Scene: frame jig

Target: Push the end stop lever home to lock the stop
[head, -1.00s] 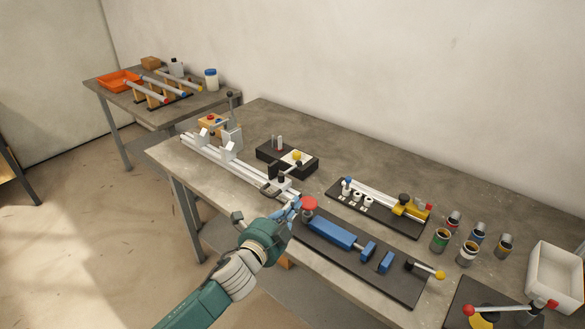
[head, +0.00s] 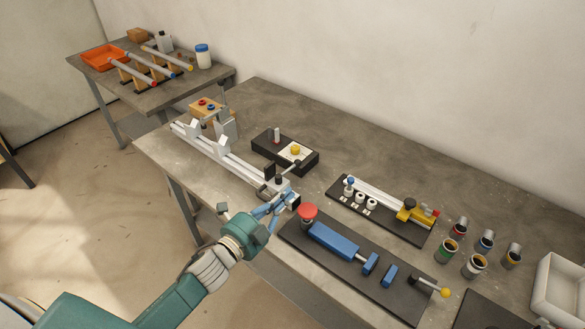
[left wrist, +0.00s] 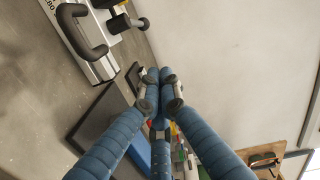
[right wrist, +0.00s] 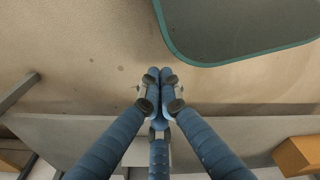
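The pale rail jig (head: 215,155) lies along the table's front left edge. Its end stop (head: 270,187) is at the near right end, with a black lever (head: 290,168) slanting up toward the back right. The left wrist view shows a dark curved handle (left wrist: 82,30) and a black-knobbed lever (left wrist: 128,23) on the rail, left of the fingers. My left gripper (head: 278,199) is at the rail's near end, apart from the lever. Its fingertips (left wrist: 160,75) are together with nothing between them. My right gripper (right wrist: 160,75) is shut and empty over the floor beside a table edge.
A black board with a blue clamp (head: 335,240) and red knob (head: 307,211) sits just right of my left gripper. A black box (head: 268,143) stands behind the rail. Several cans (head: 447,250) and a white bin (head: 562,290) are at right. The table's back middle is clear.

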